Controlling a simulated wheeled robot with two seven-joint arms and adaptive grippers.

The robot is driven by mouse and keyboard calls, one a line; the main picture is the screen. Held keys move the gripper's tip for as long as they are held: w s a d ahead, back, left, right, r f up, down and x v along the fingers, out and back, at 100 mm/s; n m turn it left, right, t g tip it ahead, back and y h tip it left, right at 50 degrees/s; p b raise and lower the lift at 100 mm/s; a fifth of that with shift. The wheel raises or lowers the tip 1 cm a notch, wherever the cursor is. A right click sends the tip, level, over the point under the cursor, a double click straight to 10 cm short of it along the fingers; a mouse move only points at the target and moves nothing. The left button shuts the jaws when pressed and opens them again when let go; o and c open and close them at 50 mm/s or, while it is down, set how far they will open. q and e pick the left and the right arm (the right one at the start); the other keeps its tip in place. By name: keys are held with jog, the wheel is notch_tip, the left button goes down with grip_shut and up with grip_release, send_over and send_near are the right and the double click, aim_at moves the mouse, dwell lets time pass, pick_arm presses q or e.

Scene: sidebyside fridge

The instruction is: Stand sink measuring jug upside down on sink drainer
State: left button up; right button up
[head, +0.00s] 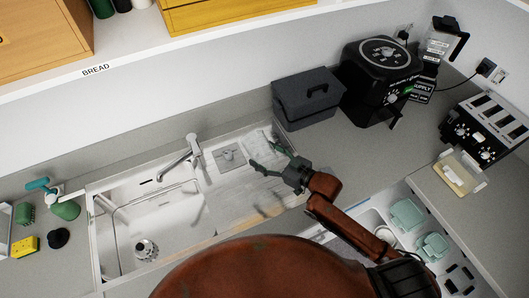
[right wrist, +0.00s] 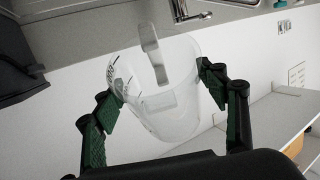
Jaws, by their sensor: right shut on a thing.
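The clear measuring jug (right wrist: 165,100) is between the green finger pads of my right gripper (right wrist: 160,97) in the right wrist view. Its dark scale marks show on the left side and its handle near the top. In the head view my right gripper (head: 264,153) is over the far right part of the sink drainer (head: 236,202), right of the basin. The see-through jug is hard to make out there, so I cannot tell its tilt or whether it touches the drainer. My left gripper is not in view.
The sink basin (head: 160,222) with its tap (head: 184,150) is left of the drainer. A dark grey bin (head: 305,100) and a black appliance (head: 380,72) stand behind on the right. A sponge (head: 26,246) and bottles are at far left. An open drawer (head: 385,218) holds dishes.

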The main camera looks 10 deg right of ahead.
jog(key=shift+r, duration=0.1)
dwell(0.3)
notch_tip(320, 180, down, 10)
jog(key=b, duration=0.4)
dwell(0.4)
jog(key=shift+s+f+b, duration=0.1)
jog(key=shift+f+b, duration=0.7)
jog(key=shift+f, duration=0.3)
dwell(0.8)
jog(key=o, duration=1.9)
jog(key=shift+o, duration=0.2)
